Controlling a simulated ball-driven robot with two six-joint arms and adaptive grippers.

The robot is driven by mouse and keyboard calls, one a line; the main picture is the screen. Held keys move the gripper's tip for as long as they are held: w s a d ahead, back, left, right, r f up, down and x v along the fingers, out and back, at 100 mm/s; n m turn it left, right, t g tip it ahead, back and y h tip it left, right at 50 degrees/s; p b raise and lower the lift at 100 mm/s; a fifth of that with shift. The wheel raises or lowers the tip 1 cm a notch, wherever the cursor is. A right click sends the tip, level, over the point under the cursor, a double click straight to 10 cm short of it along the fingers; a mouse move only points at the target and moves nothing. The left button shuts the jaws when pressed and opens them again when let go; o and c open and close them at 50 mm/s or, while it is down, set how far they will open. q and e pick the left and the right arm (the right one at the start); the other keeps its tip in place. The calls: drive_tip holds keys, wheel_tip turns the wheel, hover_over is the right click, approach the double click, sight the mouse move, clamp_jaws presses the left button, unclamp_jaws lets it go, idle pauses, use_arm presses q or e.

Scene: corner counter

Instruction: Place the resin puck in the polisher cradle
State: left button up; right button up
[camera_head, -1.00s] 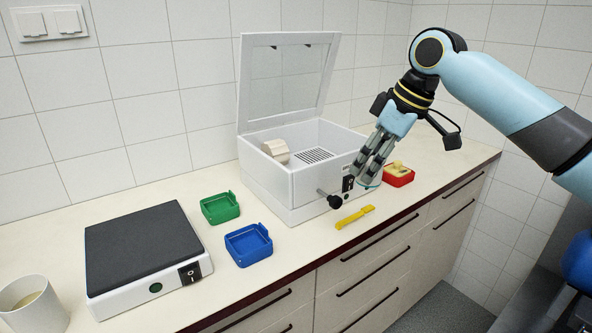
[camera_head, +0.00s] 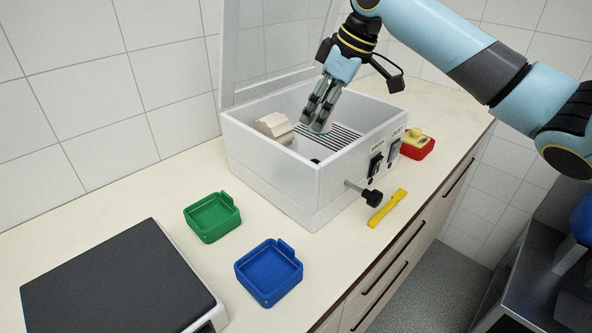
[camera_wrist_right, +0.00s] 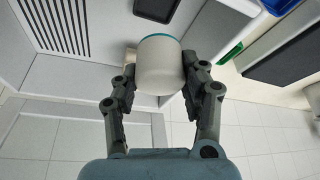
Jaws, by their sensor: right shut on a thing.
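My right gripper (camera_head: 318,118) is inside the open white box machine (camera_head: 270,185), low over its slotted floor (camera_head: 345,138). In the wrist view it is shut on the resin puck (camera_wrist_right: 160,68), a whitish cylinder with a teal rim, held between both fingers. In the head view the fingers hide most of the puck; a teal edge shows at their tips. A beige block (camera_head: 273,126) sits in the box to the left of the gripper; I cannot tell whether it is the cradle. My left gripper is out of view.
The box's lid (camera_head: 270,50) stands open behind. A green tray (camera_head: 212,214), a blue tray (camera_head: 268,270) and a black-topped device (camera_head: 120,285) lie to the left. A yellow tool (camera_head: 387,207) and a red tray (camera_head: 425,152) lie right of the box.

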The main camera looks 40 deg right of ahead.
drive_tip(key=shift+w+f, duration=0.1)
drive_tip(key=shift+f, duration=0.45)
wheel_tip(320, 180, down, 5)
drive_tip(key=shift+w+f, duration=0.15)
wheel_tip(320, 180, down, 5)
drive_tip(key=shift+r+p, duration=0.2)
drive_tip(key=shift+p, duration=0.15)
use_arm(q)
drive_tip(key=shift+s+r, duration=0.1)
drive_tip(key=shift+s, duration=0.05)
use_arm(e)
drive_tip(key=shift+f, duration=0.15)
drive_tip(key=o, duration=1.2)
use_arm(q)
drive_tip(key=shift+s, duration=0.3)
